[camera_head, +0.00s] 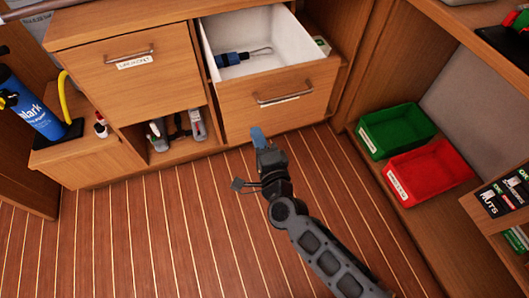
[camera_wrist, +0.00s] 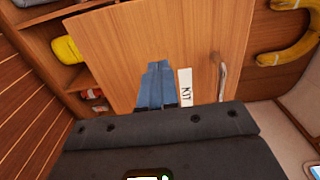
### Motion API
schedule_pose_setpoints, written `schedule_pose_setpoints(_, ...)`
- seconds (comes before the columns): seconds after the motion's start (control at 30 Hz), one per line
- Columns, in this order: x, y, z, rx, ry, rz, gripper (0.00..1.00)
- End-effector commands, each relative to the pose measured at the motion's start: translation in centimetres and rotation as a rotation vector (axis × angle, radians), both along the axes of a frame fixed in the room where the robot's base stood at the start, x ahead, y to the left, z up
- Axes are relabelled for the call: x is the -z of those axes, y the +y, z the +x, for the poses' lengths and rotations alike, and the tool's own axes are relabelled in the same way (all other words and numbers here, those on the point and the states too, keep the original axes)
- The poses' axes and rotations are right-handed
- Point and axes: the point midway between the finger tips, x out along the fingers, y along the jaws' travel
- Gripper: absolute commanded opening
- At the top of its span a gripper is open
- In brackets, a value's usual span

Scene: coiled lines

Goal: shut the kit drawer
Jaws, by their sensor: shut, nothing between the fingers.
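The kit drawer is pulled out of the wooden cabinet in the head view, its white inside showing and its wooden front (camera_head: 300,108) facing me. It has a metal bar handle (camera_head: 284,93) and a white label. In the wrist view the drawer front (camera_wrist: 125,35) fills the middle, with the label reading KIT (camera_wrist: 185,87) and the handle (camera_wrist: 222,80) to its right. My gripper (camera_head: 257,136) is shut and empty, its blue fingers pointing at the drawer front near its lower left part. The fingertips (camera_wrist: 157,66) are left of the label. I cannot tell whether they touch the wood.
A blue-handled tool (camera_head: 233,59) lies inside the drawer. Green (camera_head: 395,130) and red (camera_head: 430,170) bins stand at right. The striped floor (camera_head: 150,230) is clear.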

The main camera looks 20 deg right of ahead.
Motion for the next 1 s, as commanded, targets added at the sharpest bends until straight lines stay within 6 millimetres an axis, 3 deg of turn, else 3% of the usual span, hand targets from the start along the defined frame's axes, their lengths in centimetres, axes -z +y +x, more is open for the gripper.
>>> schedule_pose_setpoints(0.1, 0.0, 0.1, 2.1, 0.000, -0.002, 0.001, 0.00)
schedule_pose_setpoints(0.3, 0.1, 0.0, 3.9, 0.001, -0.001, -0.001, 0.00)
schedule_pose_setpoints(0.83, 0.0, 0.0, 4.5, 0.000, -0.001, -0.002, 0.00)
schedule_pose_setpoints(1.0, 0.1, 0.0, 5.8, 0.001, -0.002, -0.001, 0.00)
